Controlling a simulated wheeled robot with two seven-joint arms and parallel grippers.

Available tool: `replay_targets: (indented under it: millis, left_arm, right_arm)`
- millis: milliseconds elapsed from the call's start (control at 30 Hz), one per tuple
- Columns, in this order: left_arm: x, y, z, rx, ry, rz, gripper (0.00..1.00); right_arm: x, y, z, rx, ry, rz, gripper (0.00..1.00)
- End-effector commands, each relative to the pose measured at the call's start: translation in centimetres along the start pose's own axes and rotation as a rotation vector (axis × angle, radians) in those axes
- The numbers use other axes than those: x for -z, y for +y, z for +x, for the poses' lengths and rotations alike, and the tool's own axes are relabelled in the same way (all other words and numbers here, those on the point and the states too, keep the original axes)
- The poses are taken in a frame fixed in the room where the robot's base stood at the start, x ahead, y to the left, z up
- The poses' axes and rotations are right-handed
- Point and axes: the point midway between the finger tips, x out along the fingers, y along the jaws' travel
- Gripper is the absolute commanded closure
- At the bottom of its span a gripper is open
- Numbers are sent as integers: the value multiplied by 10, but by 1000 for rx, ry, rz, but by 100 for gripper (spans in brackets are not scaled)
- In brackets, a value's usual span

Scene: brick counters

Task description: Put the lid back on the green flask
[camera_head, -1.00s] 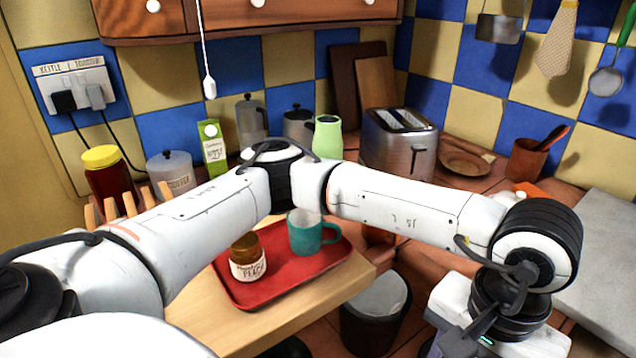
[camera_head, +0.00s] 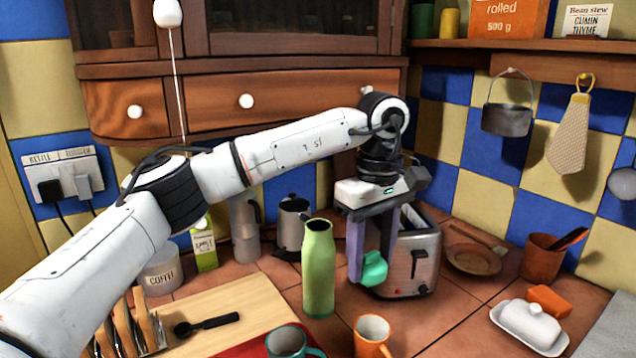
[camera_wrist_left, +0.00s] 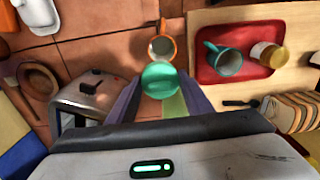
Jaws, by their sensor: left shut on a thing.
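The green flask (camera_head: 318,272) stands upright on the tiled counter, its top open and dark inside. My left gripper (camera_head: 370,266) points down just right of it, in front of the toaster. It is shut on the teal lid (camera_head: 374,272), apart from the flask in the head view. In the left wrist view the lid (camera_wrist_left: 160,80) sits between the fingertips, and part of the flask (camera_wrist_left: 174,105) shows as a pale green strip beside it. My right gripper is not in view.
The toaster (camera_head: 412,262) stands close behind the gripper. An orange mug (camera_head: 372,332) and a teal mug (camera_head: 287,342) are in front of the flask. A moka pot (camera_head: 293,225) is behind it. A white butter dish (camera_head: 530,328) is at right.

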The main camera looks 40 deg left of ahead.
Motion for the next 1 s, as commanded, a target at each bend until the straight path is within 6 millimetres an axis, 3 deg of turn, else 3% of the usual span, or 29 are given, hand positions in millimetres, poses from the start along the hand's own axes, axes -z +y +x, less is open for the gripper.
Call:
replay_targets:
  millis: [33,200,400,633,1000]
  left_arm:
    - [24,2,-30,-5,-1,-129,76]
    - [83,-6,-86,-4,0,-484,76]
    - [119,-18,-120,-1,0,-720,76]
    - [127,-22,-118,2,2,-770,76]
    - [126,-22,-82,2,2,-766,76]
  right_arm:
    - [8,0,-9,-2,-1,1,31]
    - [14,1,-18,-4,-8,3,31]
    - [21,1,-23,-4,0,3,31]
    - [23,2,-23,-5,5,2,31]
    - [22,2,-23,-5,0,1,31]
